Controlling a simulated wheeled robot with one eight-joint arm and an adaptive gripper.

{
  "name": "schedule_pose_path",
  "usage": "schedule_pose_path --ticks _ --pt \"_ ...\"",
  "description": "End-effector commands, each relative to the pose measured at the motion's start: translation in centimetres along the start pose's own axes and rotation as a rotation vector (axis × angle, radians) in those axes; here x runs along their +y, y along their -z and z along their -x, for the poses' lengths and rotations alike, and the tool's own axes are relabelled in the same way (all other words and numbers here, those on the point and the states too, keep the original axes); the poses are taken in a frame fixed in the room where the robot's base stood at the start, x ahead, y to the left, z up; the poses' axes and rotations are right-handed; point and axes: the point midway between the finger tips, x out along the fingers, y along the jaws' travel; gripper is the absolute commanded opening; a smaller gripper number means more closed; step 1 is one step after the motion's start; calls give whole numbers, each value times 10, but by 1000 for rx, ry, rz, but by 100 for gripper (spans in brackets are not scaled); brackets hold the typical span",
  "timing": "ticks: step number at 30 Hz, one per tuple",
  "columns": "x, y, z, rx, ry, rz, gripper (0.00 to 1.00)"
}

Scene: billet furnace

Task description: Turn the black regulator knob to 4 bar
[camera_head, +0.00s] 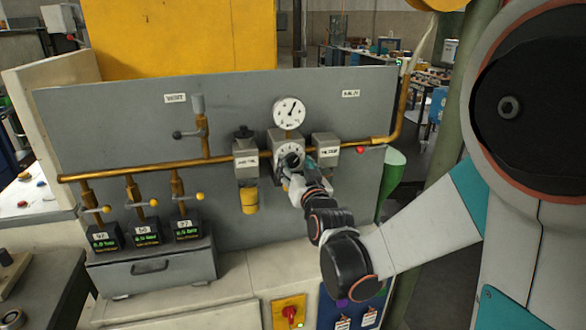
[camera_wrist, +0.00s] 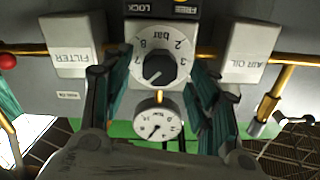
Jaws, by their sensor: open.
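The black regulator knob (camera_wrist: 158,68) sits on a round white dial (camera_wrist: 136,52) marked in bar, with 2, 3, 7 and 8 legible. The wrist view is upside down. A pale line on the knob points toward the lower left there; the number it meets is not readable. My gripper (camera_wrist: 157,75) is open, with one finger on each side of the dial, apart from the knob as far as I can tell. In the head view my gripper (camera_head: 294,180) is in front of the regulator (camera_head: 282,136) and partly covers the dial. A round pressure gauge (camera_head: 289,113) is above it.
Grey boxes labelled FILTER (camera_wrist: 70,57) and AIR OIL (camera_wrist: 249,50) flank the regulator closely. A brass pipe (camera_head: 120,172) runs along the grey panel (camera_head: 100,115). Several yellow-handled valves and a drawer unit (camera_head: 150,268) are at the left. A red-and-yellow switch (camera_head: 289,311) is below.

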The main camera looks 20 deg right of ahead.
Motion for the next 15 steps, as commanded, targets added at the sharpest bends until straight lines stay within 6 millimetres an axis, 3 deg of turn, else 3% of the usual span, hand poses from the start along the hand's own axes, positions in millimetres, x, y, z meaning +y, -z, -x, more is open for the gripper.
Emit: schedule_pose_path --ticks 11,12,15 --pt "0 0 -8 0 0 0 54" --pt "0 0 -8 0 0 0 52" --pt "0 0 -7 0 0 0 29"
